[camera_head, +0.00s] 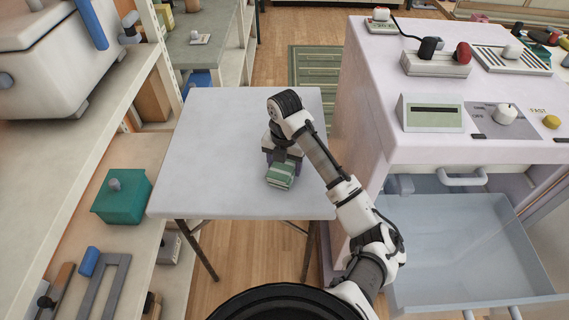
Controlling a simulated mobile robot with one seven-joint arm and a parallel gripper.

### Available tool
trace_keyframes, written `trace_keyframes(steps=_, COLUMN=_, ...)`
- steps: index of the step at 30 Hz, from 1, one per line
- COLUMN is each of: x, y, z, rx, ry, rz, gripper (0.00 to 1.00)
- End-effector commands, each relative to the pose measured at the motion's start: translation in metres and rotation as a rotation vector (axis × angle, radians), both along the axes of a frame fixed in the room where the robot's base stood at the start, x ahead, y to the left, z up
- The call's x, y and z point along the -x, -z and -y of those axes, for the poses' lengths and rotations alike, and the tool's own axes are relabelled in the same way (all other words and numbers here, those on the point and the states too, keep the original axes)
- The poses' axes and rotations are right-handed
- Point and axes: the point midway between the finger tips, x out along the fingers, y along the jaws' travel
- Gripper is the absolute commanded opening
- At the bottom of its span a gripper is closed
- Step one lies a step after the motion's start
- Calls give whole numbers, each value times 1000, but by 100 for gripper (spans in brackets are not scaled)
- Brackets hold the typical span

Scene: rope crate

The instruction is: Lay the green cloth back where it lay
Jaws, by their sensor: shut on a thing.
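The green cloth (280,176) shows as a small folded block with pale stripes, over the right part of the grey-white table (210,150). My gripper (283,163) points down at it from behind and is shut on it. The fingertips are partly hidden by the cloth and by my wrist. I cannot tell whether the cloth touches the tabletop or hangs just above it.
The rest of the tabletop is bare. A lilac console (365,120) with an open clear drawer (460,250) stands at the right. Shelving at the left holds a teal box (121,196) and a white container (60,60). A striped green rug (314,72) lies behind.

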Motion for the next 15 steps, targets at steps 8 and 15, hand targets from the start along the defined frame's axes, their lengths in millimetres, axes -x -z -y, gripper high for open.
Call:
trace_keyframes(steps=8, x=0, y=5, z=0, rx=0, ry=0, rz=0, gripper=42)
trace_keyframes(steps=15, x=0, y=9, z=0, rx=0, ry=0, rz=0, gripper=42)
